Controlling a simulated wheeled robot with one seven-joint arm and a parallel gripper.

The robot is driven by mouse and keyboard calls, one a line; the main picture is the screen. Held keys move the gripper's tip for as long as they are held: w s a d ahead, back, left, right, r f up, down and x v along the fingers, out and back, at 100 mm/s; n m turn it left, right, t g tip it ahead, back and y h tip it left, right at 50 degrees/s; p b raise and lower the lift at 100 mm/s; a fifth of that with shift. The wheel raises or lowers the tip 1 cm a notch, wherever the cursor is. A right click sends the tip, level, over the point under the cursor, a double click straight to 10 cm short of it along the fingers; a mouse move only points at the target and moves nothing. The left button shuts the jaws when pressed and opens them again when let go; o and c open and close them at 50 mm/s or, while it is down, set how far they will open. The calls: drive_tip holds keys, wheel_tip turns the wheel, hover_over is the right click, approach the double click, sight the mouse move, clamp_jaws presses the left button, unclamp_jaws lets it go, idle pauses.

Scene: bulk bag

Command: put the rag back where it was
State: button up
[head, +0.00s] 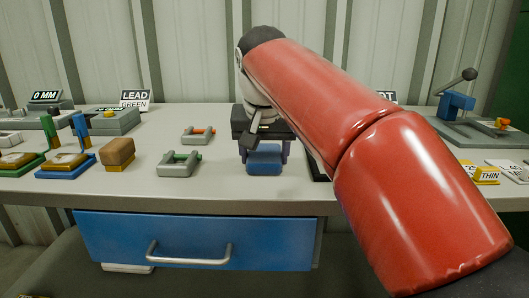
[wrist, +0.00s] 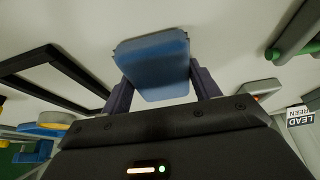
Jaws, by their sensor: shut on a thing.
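The rag (head: 264,161) is a blue folded pad near the front middle of the workbench. My gripper (head: 264,150) is shut on it, with one dark finger at each side. In the wrist view the rag (wrist: 152,66) sits between both fingertips of my gripper (wrist: 156,82). I cannot tell whether its underside touches the bench. A black rectangular outline (wrist: 42,72) lies on the bench beside the rag, empty in the part I see. In the head view my red arm hides most of it.
Grey blocks with green and orange handles (head: 180,163) stand left of the rag, with a brown block (head: 118,153) further left. A lever press (head: 458,100) and yellow THIN label (head: 487,174) are at right. A blue drawer (head: 195,240) is below the bench (head: 230,190).

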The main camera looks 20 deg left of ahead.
sight(263, 160)
drive_tip(key=o, duration=0.9)
drive_tip(key=shift+f, duration=0.55)
drive_tip(key=shift+o, duration=0.2)
drive_tip(key=shift+r, duration=0.1)
drive_tip(key=v, duration=0.3)
drive_tip(key=p+v, duration=0.1)
drive_tip(key=v, duration=0.1)
drive_tip(key=p+v, duration=0.1)
drive_tip(key=v, duration=0.2)
drive_tip(key=shift+w+a+r, duration=0.15)
drive_tip(key=shift+w+r, duration=0.05)
drive_tip(key=shift+r, duration=0.3)
drive_tip(key=shift+s, duration=0.15)
